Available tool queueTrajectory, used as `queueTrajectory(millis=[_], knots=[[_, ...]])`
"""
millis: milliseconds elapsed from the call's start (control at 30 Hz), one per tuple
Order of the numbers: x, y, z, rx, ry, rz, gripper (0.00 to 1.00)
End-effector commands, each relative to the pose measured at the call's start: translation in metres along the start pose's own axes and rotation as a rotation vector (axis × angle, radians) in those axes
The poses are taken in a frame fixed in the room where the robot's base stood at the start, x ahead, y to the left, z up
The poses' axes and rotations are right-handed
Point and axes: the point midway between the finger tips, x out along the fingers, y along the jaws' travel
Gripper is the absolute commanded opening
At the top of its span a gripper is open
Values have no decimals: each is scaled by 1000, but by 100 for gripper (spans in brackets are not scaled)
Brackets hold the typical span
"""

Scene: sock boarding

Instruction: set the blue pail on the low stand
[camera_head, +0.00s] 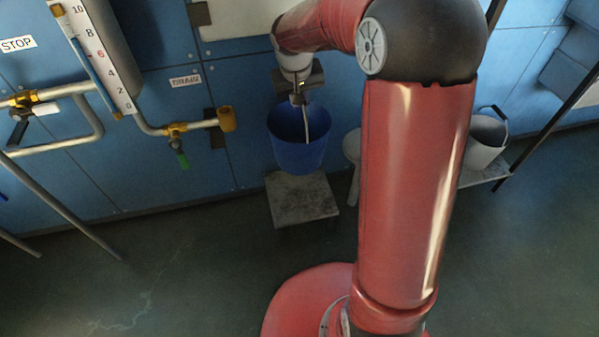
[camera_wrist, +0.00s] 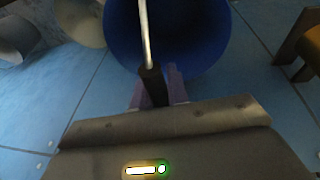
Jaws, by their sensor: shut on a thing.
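The blue pail (camera_head: 300,150) hangs upright from its handle below my gripper (camera_head: 299,98) in the head view. My gripper is shut on the pail's handle; the dark grip of the handle shows between the fingers (camera_wrist: 158,92) in the wrist view. The pail's blue inside (camera_wrist: 190,40) fills the top middle there. The low stand (camera_head: 302,199) is a small grey, worn platform on the floor, seen just below the pail. The pail covers the stand's back part. I cannot tell whether the pail's bottom touches the stand.
A grey-white pail (camera_head: 484,140) stands on a bench (camera_head: 487,174) at the right. A white rounded object (camera_head: 352,146) is partly hidden behind my arm. The floor at front left is clear.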

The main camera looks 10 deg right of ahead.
Motion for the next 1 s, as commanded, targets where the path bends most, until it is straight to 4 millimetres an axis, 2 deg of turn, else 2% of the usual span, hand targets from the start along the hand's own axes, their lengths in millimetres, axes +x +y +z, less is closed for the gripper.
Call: queueTrajectory(millis=[33, 300, 500, 833, 1000], knots=[[14, -2, 4, -2, -6, -1, 0], [81, -12, 22, -1, -5, 0, 0], [121, -18, 31, -1, -3, 0, 0], [146, -21, 37, 1, -1, 0, 0], [171, -25, 44, 0, -3, 0, 0]])
